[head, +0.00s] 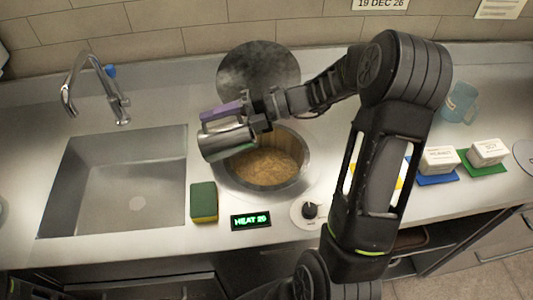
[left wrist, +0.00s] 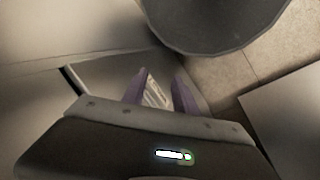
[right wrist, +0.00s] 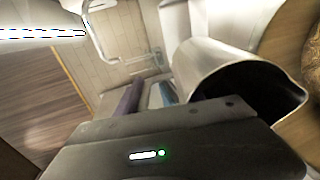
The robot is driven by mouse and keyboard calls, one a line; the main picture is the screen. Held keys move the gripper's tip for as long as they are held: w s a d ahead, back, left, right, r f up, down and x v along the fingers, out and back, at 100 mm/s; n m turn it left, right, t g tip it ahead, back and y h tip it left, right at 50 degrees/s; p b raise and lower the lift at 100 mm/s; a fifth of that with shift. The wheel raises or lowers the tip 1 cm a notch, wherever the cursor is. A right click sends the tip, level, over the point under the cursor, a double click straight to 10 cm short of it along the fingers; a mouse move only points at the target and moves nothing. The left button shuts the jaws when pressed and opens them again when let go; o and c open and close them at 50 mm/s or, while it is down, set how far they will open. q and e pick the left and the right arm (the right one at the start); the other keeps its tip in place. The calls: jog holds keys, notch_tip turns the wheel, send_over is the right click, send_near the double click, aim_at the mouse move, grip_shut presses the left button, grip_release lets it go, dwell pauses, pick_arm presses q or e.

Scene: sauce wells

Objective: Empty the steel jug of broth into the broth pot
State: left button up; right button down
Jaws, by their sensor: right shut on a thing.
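The steel jug (head: 228,141) is tilted above the left side of the broth pot (head: 305,172) in the head view. My right gripper (head: 224,113) is shut on the jug, its purple fingers at the upper side. In the right wrist view the jug (right wrist: 215,62) shows its open mouth and a dark inside; I cannot tell what is in it. Brown broth (head: 263,168) lies in the pot, and no falling stream is visible. In the left wrist view my left gripper (left wrist: 162,92) is open, with a gap between its purple fingers; it is outside the head view.
A sink (head: 100,180) with a tap (head: 68,95) is on the left. A green and yellow sponge (head: 204,202), heat display (head: 250,221) and knob (head: 309,211) sit before the pot. A dark round disc (head: 258,72) is behind it. White blocks (head: 439,160) and a blue mug (head: 460,102) are right.

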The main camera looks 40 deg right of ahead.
aim_at(233, 125)
jog(key=shift+s+d+y+p, duration=0.3)
jog(key=shift+s+d+y, duration=0.1)
jog(key=shift+d, duration=0.35)
jog(key=p, duration=0.2)
jog(key=shift+s+d+r+y+p, duration=0.1)
jog(key=shift+d+r+y+p, duration=0.1)
jog(key=shift+r+y+p, duration=0.15)
jog(key=shift+s+d+r+t+p, duration=0.25)
jog(key=shift+t+p, duration=0.25)
jog(key=shift+p, duration=0.35)
jog(key=shift+d+r+y+p, duration=0.15)
jog(key=shift+d+y+p, duration=0.2)
jog(key=shift+y+p, duration=0.3)
jog(key=shift+s+d+t, duration=0.1)
jog(key=shift+s+t, duration=0.05)
jog(key=shift+t, duration=0.15)
jog(key=shift+s+d+r+t+y, duration=0.3)
jog(key=shift+s+d+y, duration=0.05)
jog(key=shift+d+y, duration=0.3)
jog(key=shift+s+d+r+t+y, duration=0.2)
jog(key=shift+s+d+r+y, duration=0.1)
jog(key=shift+d+y, duration=0.25)
jog(key=shift+s+d+r+t+y, duration=0.2)
jog(key=shift+s+d+y, duration=0.15)
jog(key=shift+d, duration=0.25)
jog(key=shift+w+a, duration=0.1)
